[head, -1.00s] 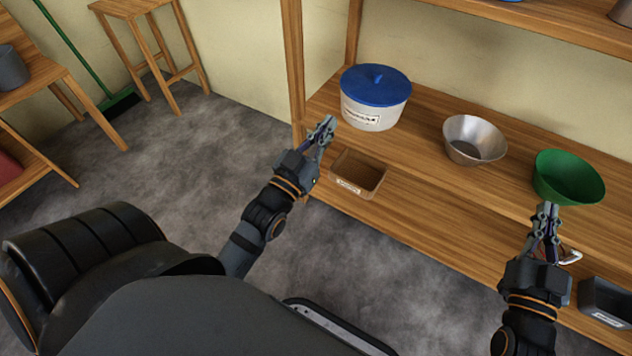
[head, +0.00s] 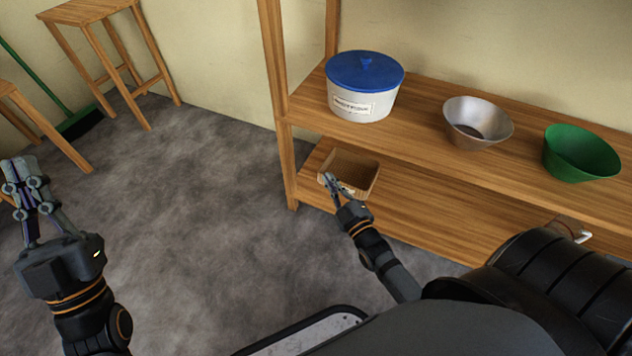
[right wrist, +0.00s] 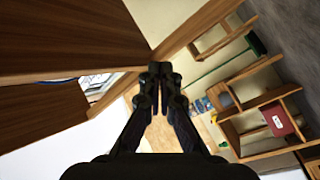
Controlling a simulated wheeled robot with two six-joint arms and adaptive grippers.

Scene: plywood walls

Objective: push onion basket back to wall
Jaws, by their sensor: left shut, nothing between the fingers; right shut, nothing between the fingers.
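The onion basket, a small brown open box (head: 362,168) with a pale label on its front, sits on the lower shelf at its left end. I see no onions in it. My right gripper (head: 328,181) is shut and empty at the basket's front left. Its fingers overlap the front face in the head view, and I cannot tell whether they touch it. The right wrist view shows these shut fingers (right wrist: 160,72) but no clear sight of the basket. My left gripper (head: 20,172) is shut and empty over the floor at the far left, well away from the shelf.
The upper shelf holds a blue-lidded white tub (head: 364,88), a metal bowl (head: 478,125) and a green bowl (head: 580,155). A wooden post (head: 275,70) stands left of the basket. A stool (head: 95,15) stands back left.

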